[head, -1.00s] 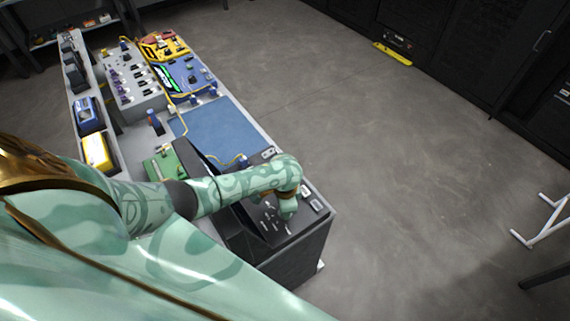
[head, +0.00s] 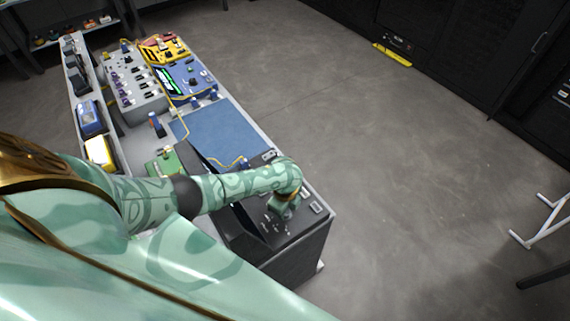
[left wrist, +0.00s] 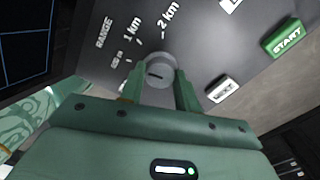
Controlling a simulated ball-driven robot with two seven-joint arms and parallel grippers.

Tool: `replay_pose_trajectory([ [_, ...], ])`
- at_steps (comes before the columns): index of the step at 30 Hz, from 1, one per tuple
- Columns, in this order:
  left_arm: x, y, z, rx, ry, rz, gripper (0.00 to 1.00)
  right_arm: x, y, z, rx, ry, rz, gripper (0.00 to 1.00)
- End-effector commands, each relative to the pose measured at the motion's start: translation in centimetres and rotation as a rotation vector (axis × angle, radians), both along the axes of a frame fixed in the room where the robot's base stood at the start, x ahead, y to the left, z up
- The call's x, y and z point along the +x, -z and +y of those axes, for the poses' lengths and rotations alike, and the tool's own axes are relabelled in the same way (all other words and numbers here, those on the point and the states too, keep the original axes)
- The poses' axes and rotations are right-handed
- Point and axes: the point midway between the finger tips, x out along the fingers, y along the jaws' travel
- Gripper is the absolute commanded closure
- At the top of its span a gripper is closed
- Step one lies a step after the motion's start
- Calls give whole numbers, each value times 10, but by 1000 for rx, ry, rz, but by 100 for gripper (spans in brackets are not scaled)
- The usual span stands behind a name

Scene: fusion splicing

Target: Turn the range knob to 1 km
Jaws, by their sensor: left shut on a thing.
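The range knob (left wrist: 158,70) is a small round grey knob with a short dark mark on its face. It stands on a dark panel (left wrist: 195,50) with white print reading RANGE, 1 km and 2 km, plus a smaller label partly legible. My left gripper (left wrist: 159,90) is shut on the knob, one green finger on each side. I cannot tell surely which label the knob's mark points to. In the head view my left gripper (head: 281,207) is over the dark machine's panel (head: 290,228), and the knob is hidden. My right gripper is not in view.
A green START button (left wrist: 287,38) and a white NEXT button (left wrist: 222,90) sit right of the knob. A blue mat (head: 222,135), a blue meter (head: 190,78) and a grey box with several connectors (head: 150,98) are farther along the bench. Open floor lies right.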

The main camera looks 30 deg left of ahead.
Motion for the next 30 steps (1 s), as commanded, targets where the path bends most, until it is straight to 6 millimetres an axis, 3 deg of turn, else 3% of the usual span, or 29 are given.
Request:
replay_pose_trajectory([
  [15, -1, 1, 0, 0, 428, 1, 91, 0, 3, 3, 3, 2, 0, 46],
  [30, -1, 1, 0, -1, 587, 1, 91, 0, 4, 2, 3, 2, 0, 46],
])
